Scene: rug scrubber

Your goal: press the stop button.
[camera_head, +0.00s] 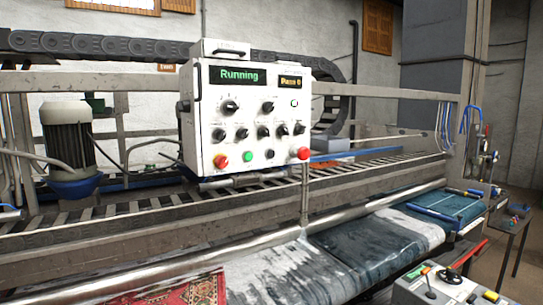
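A white control panel (247,109) hangs on the machine's beam, left of the middle. Its green display (237,76) reads "Running"; a smaller amber display (290,82) reads something like "Pass 0". Several black knobs fill the middle rows. Along the bottom row are a red button (221,160) at the left, a green button (247,156) and a black knob (269,154). A larger red knob or button (303,153) is at the lower right corner, above a thin metal post; I cannot tell which one carries it. No stop label is legible. My gripper is not in view.
A grey box with controls (440,290) stands at the bottom right. The rug scrubber's long rail and roller (200,260) run across the front, with wet rugs (360,245) below. A motor (69,145) stands left. Floor shows at the far right.

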